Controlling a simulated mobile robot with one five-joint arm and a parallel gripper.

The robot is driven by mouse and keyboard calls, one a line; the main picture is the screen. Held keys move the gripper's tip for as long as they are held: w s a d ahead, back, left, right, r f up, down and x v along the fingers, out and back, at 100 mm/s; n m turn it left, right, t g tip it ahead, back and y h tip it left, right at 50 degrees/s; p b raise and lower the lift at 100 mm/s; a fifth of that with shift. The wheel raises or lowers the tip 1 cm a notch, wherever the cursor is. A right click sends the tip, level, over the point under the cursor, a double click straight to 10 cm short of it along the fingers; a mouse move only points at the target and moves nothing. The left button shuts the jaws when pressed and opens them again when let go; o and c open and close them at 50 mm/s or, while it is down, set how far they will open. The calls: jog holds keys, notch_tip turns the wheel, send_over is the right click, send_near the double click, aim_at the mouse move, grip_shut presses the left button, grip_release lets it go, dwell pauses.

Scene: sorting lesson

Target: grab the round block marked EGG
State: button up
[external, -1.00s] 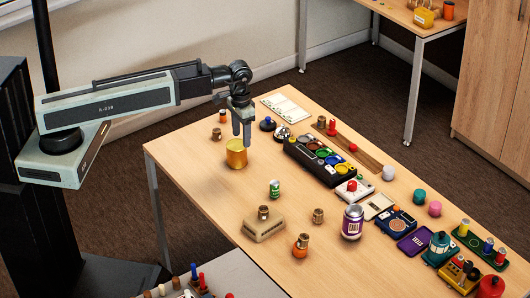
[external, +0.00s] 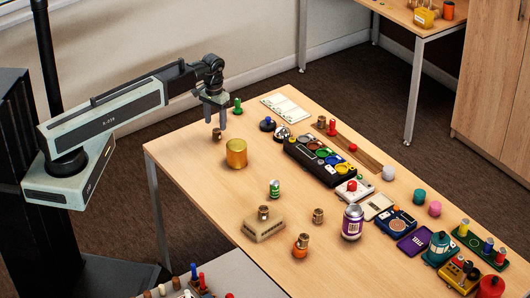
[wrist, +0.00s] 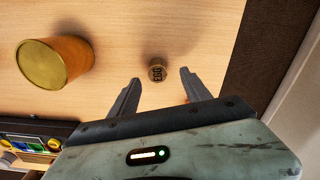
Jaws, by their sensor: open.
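A small round brown block (wrist: 157,74) with dark letters on its top lies on the table in the wrist view. The letters look upside down and appear to read EGG. It sits between and just beyond my two fingertips. In the external view the brown block (external: 217,136) stands near the table's far left edge, just under my gripper (external: 215,121). My gripper is open, points down and holds nothing. The fingers partly cover the block's top in the external view.
A gold cylinder (external: 236,155) stands close by, to the right of the block; it also shows in the wrist view (wrist: 52,62). A green peg (external: 238,107) stands behind the gripper. A black tray with coloured discs (external: 314,169) lies farther right. The table's left corner is bare.

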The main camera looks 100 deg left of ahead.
aim_at(217, 130)
notch_tip(217, 130, down, 5)
jog(key=b, duration=0.4)
jog(key=shift+w, duration=0.15)
jog(key=shift+r, duration=0.15)
grip_shut()
notch_tip(217, 130, up, 10)
jog(key=p, duration=1)
jog(key=shift+r, duration=0.15)
